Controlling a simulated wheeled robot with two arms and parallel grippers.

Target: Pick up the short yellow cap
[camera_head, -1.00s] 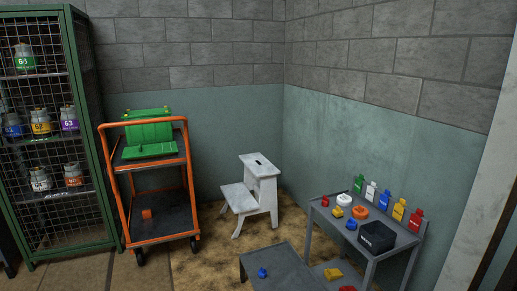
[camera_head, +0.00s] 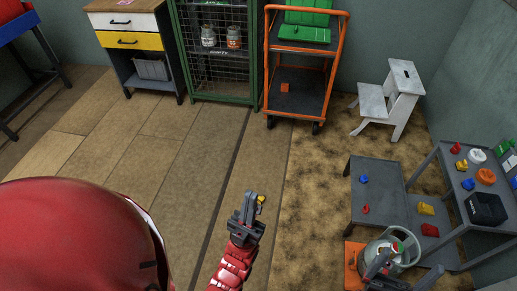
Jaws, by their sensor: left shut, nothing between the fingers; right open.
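My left gripper is shut and empty above the brown floor. Which one is short is too small to tell. My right gripper (camera_head: 402,269) is open at the bottom right, in front of a grey gas cylinder (camera_head: 408,246).
The low grey table (camera_head: 376,183) holds blue and red pieces. The higher grey table (camera_head: 452,168) holds a black box (camera_head: 486,208) and coloured pieces. An orange cart (camera_head: 301,98), white step stool (camera_head: 386,104) and green cage (camera_head: 218,75) stand behind. The middle floor is clear.

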